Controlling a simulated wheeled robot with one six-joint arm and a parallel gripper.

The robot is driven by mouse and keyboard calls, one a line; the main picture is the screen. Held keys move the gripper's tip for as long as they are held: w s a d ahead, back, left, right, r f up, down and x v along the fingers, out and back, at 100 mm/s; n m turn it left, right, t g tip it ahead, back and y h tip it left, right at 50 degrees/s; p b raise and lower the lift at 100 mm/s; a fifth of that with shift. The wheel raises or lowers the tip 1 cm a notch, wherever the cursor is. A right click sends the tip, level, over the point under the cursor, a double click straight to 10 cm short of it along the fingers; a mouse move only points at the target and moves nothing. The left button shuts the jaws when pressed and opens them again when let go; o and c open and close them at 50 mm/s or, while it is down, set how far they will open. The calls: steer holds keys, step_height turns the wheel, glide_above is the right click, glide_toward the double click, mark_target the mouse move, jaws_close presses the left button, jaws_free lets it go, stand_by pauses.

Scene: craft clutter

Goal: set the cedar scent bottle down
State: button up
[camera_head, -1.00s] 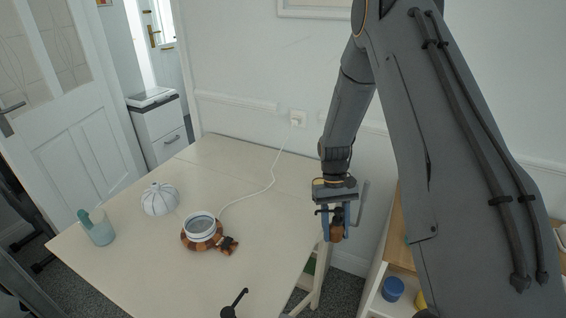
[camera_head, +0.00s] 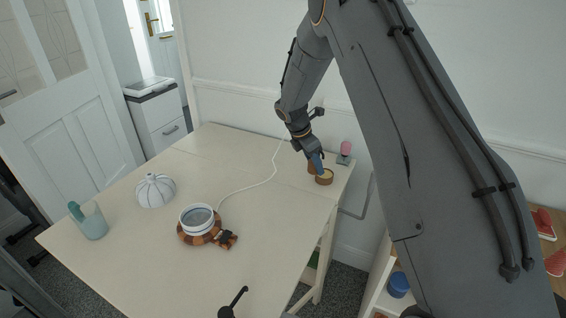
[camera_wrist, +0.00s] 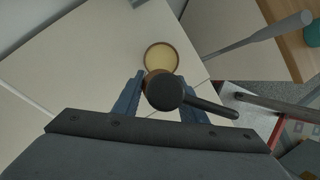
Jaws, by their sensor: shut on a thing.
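The cedar scent bottle is a small brown bottle (camera_head: 311,168). In the wrist view its dark round top (camera_wrist: 165,92), with a dark spout pointing right, sits between the blue fingers. My gripper (camera_head: 315,163) is shut on it at the far right part of the table. A shallow round dish with a gold-brown rim (camera_head: 324,177) is right beside the bottle, and the same dish shows just beyond it in the wrist view (camera_wrist: 161,57). The bottle's base is hidden, so I cannot tell whether it touches the table.
The cream table (camera_head: 262,225) is mostly clear in the middle. A pink-topped item (camera_head: 345,149) stands near the far right corner. A white cable (camera_head: 252,185) crosses the table.

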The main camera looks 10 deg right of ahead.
steer(key=w+a+r+n+t+y+b, duration=0.1)
steer(key=w+a+r+n+t+y, duration=0.2)
steer(key=w+n, duration=0.5)
steer(key=n+p, duration=0.2)
glide_toward(301, 167)
steer(key=shift+x, duration=2.8)
steer(key=shift+w+a+f, duration=0.1)
steer(key=shift+a+f, duration=0.05)
steer(key=o, duration=1.1)
